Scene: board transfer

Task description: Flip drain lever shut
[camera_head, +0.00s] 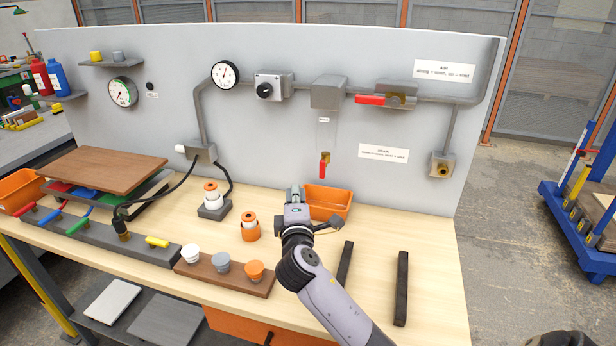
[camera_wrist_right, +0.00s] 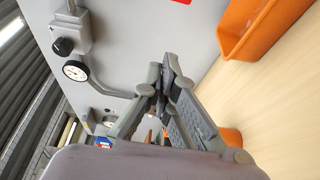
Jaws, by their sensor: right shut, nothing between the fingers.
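The red drain lever (camera_head: 323,166) hangs upright on the short drain valve below the grey box (camera_head: 327,92) on the panel. A drain label plate (camera_head: 383,153) is to its right. My right gripper (camera_head: 295,191) is shut and empty, apart from the lever, lower and to its left in the head view. In the right wrist view its fingers (camera_wrist_right: 166,72) meet at the tips with nothing between them. A small red piece shows at that view's top edge; I cannot tell which lever it is. My left gripper is not in view.
An orange bin (camera_head: 328,203) stands below the drain, right beside my right gripper. A second red lever (camera_head: 369,99) lies level on the upper pipe. A gauge (camera_head: 225,75) and knob box (camera_head: 274,87) are to the left. Two black bars (camera_head: 401,288) lie on the bench.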

